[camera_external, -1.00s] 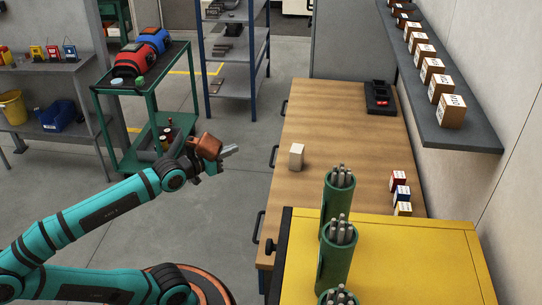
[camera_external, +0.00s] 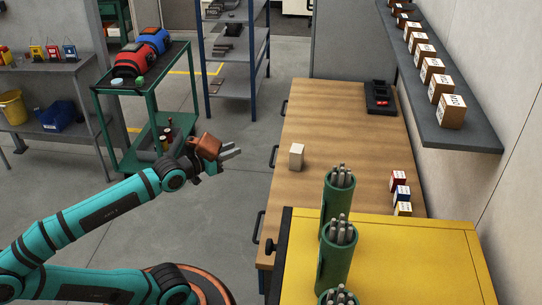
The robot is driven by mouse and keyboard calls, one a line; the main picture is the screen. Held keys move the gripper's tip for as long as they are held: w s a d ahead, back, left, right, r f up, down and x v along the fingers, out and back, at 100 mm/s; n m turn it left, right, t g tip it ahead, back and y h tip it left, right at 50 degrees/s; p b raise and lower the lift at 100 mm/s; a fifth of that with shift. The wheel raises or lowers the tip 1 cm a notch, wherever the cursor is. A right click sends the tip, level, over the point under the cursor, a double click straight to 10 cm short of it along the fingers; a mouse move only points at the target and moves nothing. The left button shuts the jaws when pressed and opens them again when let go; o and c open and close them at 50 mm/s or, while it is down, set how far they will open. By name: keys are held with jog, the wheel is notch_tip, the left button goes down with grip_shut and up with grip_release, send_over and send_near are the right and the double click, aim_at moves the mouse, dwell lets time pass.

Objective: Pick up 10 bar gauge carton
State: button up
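Several brown cartons with white labels stand in a row on the grey wall shelf (camera_external: 470,138) at the right; the nearest carton (camera_external: 452,112) is the largest in view. The label text is too small to read, so I cannot tell which is the 10 bar gauge carton. My gripper (camera_external: 238,152) is left of the wooden bench, over the floor and far from the shelf. Its fingers are apart, with nothing between them.
The wooden bench (camera_external: 330,120) holds a pale block (camera_external: 296,156), small coloured boxes (camera_external: 399,191) and a black tray (camera_external: 379,97). Green rod holders (camera_external: 336,255) stand by the yellow cabinet (camera_external: 410,250). A green cart (camera_external: 145,90) stands left. Most of the bench top is clear.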

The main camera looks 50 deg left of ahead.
jog(key=o, duration=0.9)
jog(key=shift+c, duration=0.2)
